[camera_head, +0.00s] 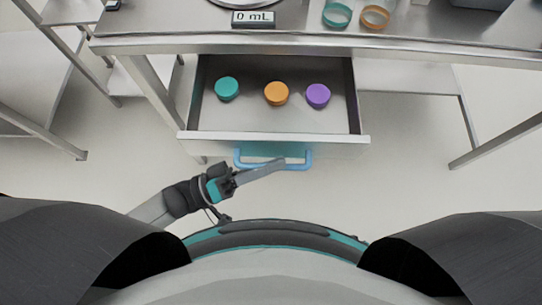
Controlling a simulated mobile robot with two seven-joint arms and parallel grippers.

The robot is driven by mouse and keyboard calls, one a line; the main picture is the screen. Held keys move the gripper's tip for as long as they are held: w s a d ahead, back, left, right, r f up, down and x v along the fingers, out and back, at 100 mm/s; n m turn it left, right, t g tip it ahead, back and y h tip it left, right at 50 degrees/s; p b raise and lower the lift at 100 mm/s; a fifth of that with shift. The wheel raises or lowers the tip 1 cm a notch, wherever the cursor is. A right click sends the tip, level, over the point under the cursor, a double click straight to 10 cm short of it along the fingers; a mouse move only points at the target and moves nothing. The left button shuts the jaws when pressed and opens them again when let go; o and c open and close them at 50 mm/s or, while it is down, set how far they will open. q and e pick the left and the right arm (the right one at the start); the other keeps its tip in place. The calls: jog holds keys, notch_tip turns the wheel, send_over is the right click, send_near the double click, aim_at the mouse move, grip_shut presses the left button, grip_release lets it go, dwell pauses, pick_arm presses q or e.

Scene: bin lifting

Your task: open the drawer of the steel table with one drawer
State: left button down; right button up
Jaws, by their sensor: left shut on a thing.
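The drawer (355,139) of the steel table (420,52) is pulled out toward me, and its inside shows. A teal cap (227,88), an orange cap (276,93) and a purple cap (318,95) lie in it. A blue handle (306,161) is on the drawer's front. My left gripper (278,164) reaches in from the lower left and is shut on the handle's bar; its fingers hide part of the bar. My right gripper is not in view.
Another steel table (60,70) stands at the left. Table legs (495,145) stand at the right. The floor around the drawer is clear.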

pick_arm(q)
jog(key=c, duration=1.1)
grip_release()
jog(key=v, duration=1.5)
jog(key=shift+a+f+b, duration=0.1)
jog(key=shift+a+b, duration=0.05)
jog(key=shift+b, duration=0.25)
